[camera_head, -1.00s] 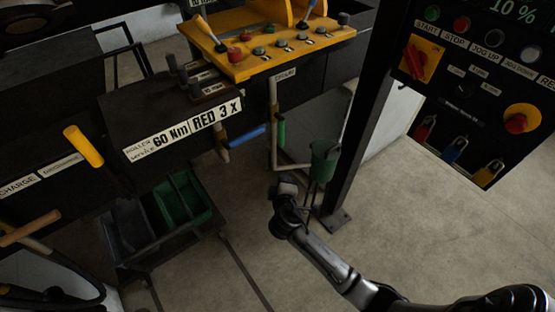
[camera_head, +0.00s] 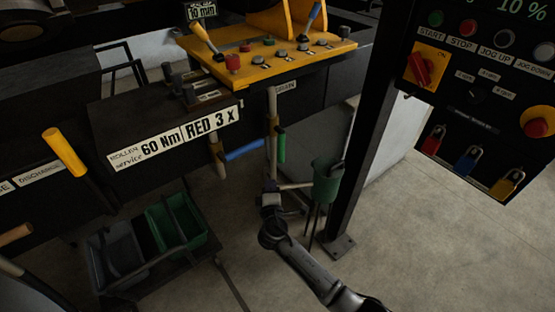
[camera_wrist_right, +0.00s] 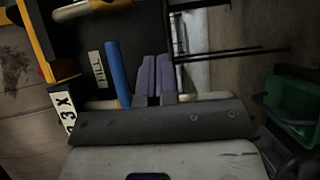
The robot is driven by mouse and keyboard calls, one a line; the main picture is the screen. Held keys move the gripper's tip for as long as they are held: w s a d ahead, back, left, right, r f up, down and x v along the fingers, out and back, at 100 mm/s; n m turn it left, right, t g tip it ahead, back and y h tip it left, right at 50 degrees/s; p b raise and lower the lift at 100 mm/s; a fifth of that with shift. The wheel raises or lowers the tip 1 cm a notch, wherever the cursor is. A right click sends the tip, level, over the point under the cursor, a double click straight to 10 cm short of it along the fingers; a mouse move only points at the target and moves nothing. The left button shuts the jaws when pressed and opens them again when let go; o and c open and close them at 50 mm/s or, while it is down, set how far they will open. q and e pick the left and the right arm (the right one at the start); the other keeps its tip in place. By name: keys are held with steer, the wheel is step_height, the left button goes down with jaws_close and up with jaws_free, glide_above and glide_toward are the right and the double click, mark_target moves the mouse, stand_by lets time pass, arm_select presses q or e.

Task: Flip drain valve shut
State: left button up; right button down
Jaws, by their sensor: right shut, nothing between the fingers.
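The drain valve's green handle (camera_head: 281,148) hangs upright along a tan pipe (camera_head: 271,125) below the DRAIN label (camera_head: 286,86) in the head view. My right gripper (camera_head: 270,190) is below the green handle, apart from it, near the pipe's lower end. In the right wrist view my right gripper (camera_wrist_right: 155,76) has its two grey-purple fingers together, with nothing between them. The blue fill handle (camera_wrist_right: 118,75) shows beside the fingers, next to the FILL label (camera_wrist_right: 98,70). The green handle cannot be made out in the wrist view. My left gripper is not in view.
The blue handle (camera_head: 243,150) lies nearly level left of the green one. A green funnel (camera_head: 326,182) and a dark post (camera_head: 362,145) stand right of my gripper. A cart with a green bin (camera_head: 176,226) is lower left. Open floor (camera_head: 440,240) lies to the right.

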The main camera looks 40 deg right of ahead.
mark_target(280, 145)
steer(key=s+d+b+x, duration=0.1)
steer(key=d+b+x, duration=0.1)
steer(key=x, duration=1)
steer(key=shift+d, duration=0.3)
steer(key=shift+s, duration=0.1)
